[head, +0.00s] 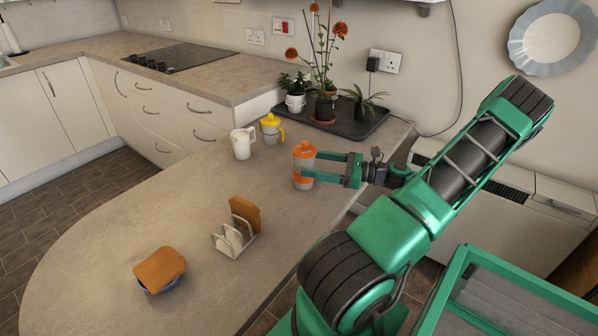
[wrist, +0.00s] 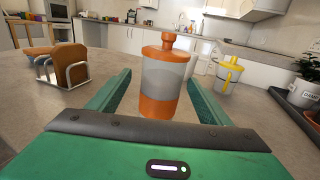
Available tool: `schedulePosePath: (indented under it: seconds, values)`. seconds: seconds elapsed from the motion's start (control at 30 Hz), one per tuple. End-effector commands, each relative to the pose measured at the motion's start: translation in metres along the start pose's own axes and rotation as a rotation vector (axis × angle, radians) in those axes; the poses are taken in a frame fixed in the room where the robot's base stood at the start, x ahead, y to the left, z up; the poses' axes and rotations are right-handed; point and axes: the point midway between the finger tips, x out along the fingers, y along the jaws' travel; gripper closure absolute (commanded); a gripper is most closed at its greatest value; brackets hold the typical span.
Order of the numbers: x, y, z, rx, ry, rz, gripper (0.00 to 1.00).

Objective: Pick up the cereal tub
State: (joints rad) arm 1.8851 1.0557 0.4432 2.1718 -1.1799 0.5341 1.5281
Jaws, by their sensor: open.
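The cereal tub (head: 304,166) is a clear container with an orange lid with a knob and an orange lower part. It stands upright on the counter near its right edge. My gripper (head: 304,166) reaches in from the right with its fingers level, one on each side of the tub. In the wrist view the tub (wrist: 163,78) stands between the two green fingers of my gripper (wrist: 161,92), with a visible gap on both sides. The gripper is open.
A white jug (head: 242,143) and a yellow-lidded cup (head: 271,128) stand behind the tub. A dark tray (head: 361,128) with potted plants is at the back. A toast rack (head: 233,240) and a bowl topped with bread (head: 160,270) are nearer. The counter's left is clear.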

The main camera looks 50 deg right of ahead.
Motion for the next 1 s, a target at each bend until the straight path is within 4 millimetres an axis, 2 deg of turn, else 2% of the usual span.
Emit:
schedulePosePath:
  seconds: [0.1, 0.37, 0.7, 1.0]
  values:
    - [0.014, -0.001, 0.0, 0.001, -0.001, -0.003, 0.28]
    - [0.029, -0.003, 0.001, 0.001, 0.001, -0.008, 0.28]
    - [0.071, -0.005, 0.005, 0.0, 0.0, -0.007, 0.28]
    - [0.074, -0.005, 0.005, 0.0, 0.001, -0.009, 0.28]
